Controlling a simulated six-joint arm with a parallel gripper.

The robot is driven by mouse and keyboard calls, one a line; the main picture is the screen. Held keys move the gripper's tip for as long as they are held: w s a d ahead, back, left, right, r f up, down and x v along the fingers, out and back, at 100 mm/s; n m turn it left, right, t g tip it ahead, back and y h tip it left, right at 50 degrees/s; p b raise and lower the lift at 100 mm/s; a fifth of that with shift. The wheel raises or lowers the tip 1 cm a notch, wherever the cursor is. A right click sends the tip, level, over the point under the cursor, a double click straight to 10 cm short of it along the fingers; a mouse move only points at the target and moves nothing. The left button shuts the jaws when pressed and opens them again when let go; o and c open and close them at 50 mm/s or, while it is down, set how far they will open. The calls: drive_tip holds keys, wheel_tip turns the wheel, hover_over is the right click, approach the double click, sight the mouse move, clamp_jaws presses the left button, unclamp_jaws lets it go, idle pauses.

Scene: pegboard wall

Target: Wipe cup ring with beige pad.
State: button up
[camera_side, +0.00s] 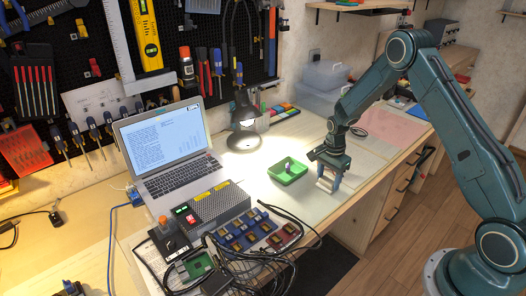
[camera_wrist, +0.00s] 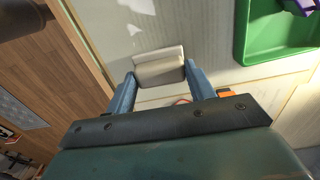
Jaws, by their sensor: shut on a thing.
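My gripper (camera_side: 329,176) is low over the pale work surface near the bench's front edge, just right of a green tray. In the wrist view its two blue fingers (camera_wrist: 160,76) are shut on the beige pad (camera_wrist: 160,67), one finger at each side. The pad also shows as a pale block under the gripper in the side view (camera_side: 325,184). I cannot tell whether it touches the surface. I cannot make out the cup ring clearly in either view. A small reddish curve (camera_wrist: 182,101) shows between the fingers, mostly hidden by my gripper.
The green tray (camera_side: 276,176) holds a small purple and white item and stands close to my gripper. A lamp (camera_side: 243,112), a laptop (camera_side: 165,150) and a cluster of electronics with black cables (camera_side: 262,262) stand farther left. The bench's front edge is close.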

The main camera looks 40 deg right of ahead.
drive_tip(key=shift+a, duration=5)
wheel_tip(320, 180, up, 8)
drive_tip(key=shift+d, duration=0.15)
drive_tip(key=shift+d+r, duration=0.1)
drive_tip(key=shift+r, duration=0.05)
